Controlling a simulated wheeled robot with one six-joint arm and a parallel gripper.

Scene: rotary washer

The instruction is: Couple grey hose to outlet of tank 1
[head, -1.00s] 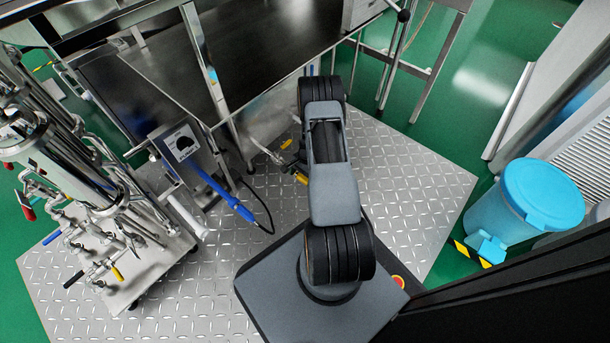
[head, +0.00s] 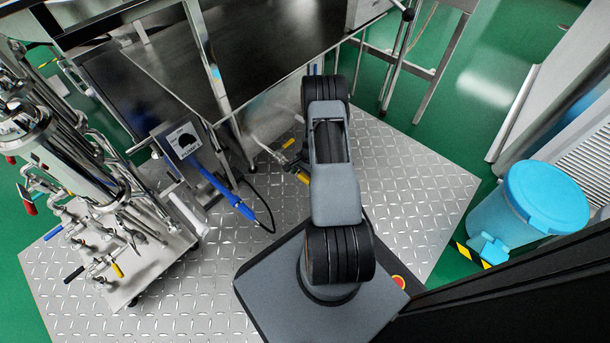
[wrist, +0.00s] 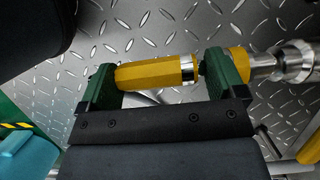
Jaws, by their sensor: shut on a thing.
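In the wrist view my gripper (wrist: 165,80) has its green fingers on a yellow, faceted grip piece (wrist: 148,76) with a metal ring at its right end. More yellow and a shiny metal fitting (wrist: 292,62) show beyond the right finger. I cannot tell whether this piece belongs to the grey hose. A pale hose or pipe (head: 262,146) runs to metal and yellow fittings (head: 302,177) beside my arm. Shiny steel tanks (head: 75,165) with valves stand at the left; I cannot tell which is tank 1.
A dark-topped steel table (head: 235,60) stands ahead. A control box (head: 180,143) and a blue spray handle (head: 225,190) with a black hose are left of my arm. A blue bin (head: 530,210) stands at right. The tread-plate floor (head: 420,200) is clear between.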

